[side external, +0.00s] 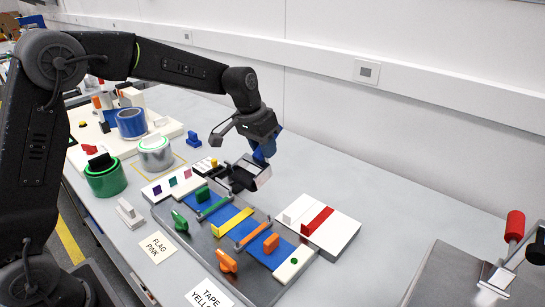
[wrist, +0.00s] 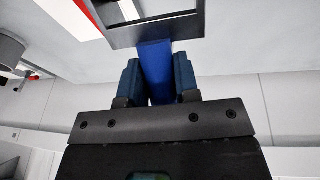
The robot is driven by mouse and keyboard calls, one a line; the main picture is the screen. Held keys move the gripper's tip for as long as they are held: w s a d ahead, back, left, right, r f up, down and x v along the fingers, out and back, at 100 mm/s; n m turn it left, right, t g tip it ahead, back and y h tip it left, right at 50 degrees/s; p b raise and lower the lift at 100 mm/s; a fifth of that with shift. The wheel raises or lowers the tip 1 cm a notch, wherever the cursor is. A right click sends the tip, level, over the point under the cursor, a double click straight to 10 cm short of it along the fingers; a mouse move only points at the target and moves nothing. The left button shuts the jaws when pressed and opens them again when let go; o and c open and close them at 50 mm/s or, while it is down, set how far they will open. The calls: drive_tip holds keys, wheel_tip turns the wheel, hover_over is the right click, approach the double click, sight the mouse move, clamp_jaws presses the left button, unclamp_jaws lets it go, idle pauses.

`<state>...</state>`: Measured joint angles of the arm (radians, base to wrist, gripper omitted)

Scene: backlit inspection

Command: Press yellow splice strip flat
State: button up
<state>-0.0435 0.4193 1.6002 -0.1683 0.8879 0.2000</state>
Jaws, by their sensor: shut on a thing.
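The yellow splice strip (side external: 232,222) lies across the blue web (side external: 272,260) on the grey plate (side external: 165,212) in the side view. Whether it lies fully flat is too small to tell. My gripper (side external: 264,150) is above and behind the plate, to the right of and apart from the strip. In the wrist view my gripper (wrist: 157,82) is shut on a blue handle (wrist: 156,62) between its two blue fingers. A grey frame-like piece (wrist: 150,36) shows at the handle's far end. In the side view this grey piece (side external: 263,179) hangs below the fingers, near the plate's far edge.
Green (side external: 179,222) and orange (side external: 227,262) clamp knobs stand along the plate. A white block with a red strip (side external: 317,221) lies to the right. Paper labels (side external: 158,247) lie in front. Green (side external: 105,178), silver (side external: 155,155) and blue (side external: 131,123) rolls stand left.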

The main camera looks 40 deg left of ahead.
sight(257, 178)
drive_tip(key=shift+f, duration=3.55)
drive_tip(key=shift+d+f, duration=0.1)
drive_tip(key=shift+f, duration=0.4)
drive_tip(key=shift+s, duration=0.35)
drive_tip(key=shift+s, duration=0.3)
drive_tip(key=shift+s, duration=0.4)
drive_tip(key=shift+s, duration=0.2)
drive_tip(key=shift+s, duration=0.1)
drive_tip(key=shift+s, duration=0.15)
